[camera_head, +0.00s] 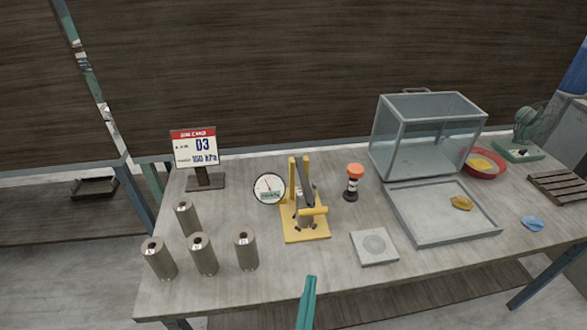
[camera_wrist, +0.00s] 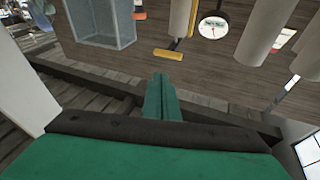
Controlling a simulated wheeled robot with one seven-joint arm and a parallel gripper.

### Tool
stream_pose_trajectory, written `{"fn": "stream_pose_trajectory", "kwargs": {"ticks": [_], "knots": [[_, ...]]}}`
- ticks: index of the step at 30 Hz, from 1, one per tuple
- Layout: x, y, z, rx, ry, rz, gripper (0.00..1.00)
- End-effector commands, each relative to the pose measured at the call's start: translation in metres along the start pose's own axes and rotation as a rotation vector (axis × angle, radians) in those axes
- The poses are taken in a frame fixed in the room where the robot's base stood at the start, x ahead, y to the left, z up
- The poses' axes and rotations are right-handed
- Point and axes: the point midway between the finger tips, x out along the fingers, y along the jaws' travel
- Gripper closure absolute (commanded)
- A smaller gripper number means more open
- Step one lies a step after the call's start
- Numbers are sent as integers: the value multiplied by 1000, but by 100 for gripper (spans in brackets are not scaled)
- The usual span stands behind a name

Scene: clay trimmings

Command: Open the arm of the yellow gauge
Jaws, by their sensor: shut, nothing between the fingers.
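The yellow gauge (camera_head: 305,232) stands upright near the middle of the table, with a yellow base plate and post. A round white dial (camera_head: 268,188) is at its upper left. A dark arm (camera_head: 306,184) slants down beside the post, and a yellow bar (camera_head: 314,211) crosses low at the front. I cannot tell how the arm is latched. In the wrist view the yellow bar (camera_wrist: 168,54) and dial (camera_wrist: 213,26) show beyond my gripper (camera_wrist: 160,80). My gripper, with green fingers, is shut and empty; in the head view it (camera_head: 310,282) is at the table's front edge, apart from the gauge.
Farther right are a shallow tray (camera_head: 408,232), glass case (camera_head: 428,135) and red bowl (camera_head: 484,171).

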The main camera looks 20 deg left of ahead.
Motion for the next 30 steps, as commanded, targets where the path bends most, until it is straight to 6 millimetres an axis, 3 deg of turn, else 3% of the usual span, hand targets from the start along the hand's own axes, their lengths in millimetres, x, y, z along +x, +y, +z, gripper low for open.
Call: {"fn": "stream_pose_trajectory", "kwargs": {"ticks": [1, 3, 9, 15, 23, 30], "knots": [[21, -9, -11, 6, 40, -23, 100], [44, -22, -24, 16, 83, -51, 100], [94, -53, -61, 40, 185, -114, 100], [116, -70, -82, 53, 234, -145, 100], [133, -74, -88, 53, 241, -150, 100], [166, -79, -97, 54, 242, -149, 100]]}}
